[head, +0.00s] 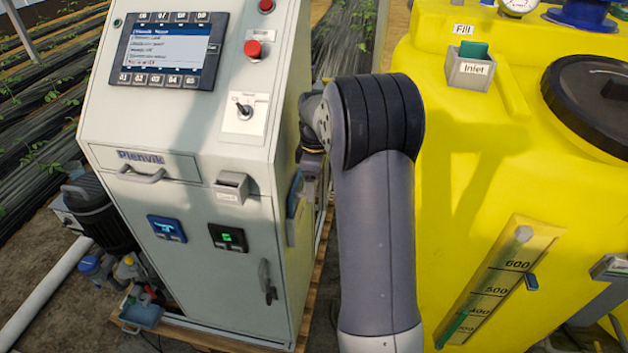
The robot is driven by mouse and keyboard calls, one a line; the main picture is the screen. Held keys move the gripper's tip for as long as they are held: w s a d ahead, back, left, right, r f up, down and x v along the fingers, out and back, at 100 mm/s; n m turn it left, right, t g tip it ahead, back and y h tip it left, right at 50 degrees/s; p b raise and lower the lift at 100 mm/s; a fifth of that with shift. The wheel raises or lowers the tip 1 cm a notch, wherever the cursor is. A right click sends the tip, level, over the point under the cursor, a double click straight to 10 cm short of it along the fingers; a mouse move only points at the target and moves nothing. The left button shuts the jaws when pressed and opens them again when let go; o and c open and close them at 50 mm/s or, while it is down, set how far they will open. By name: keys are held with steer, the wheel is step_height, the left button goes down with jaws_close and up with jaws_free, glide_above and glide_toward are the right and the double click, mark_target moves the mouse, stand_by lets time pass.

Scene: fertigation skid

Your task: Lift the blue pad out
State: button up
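My gripper (311,166) is beside the right edge of the grey cabinet (190,200), pointing down and partly hidden by my own arm. Its fingertips are too small and covered to show whether they are apart or closed. A narrow blue-grey piece (293,194) shows at the cabinet's right edge, just below and left of my gripper. I cannot tell whether it is the blue pad, or whether my gripper touches it. A small open holder (231,188) on the cabinet front shows no pad.
The yellow tank (475,180) with a black lid (597,95) fills the right side. A red button (253,48), a switch (244,110) and a drawer handle (140,175) stick out from the cabinet. A narrow gap separates cabinet and tank. A pump (98,215) stands left.

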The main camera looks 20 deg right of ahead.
steer(key=c, duration=0.5)
steer(key=shift+r+p, duration=4.6)
steer(key=shift+r, duration=1.95)
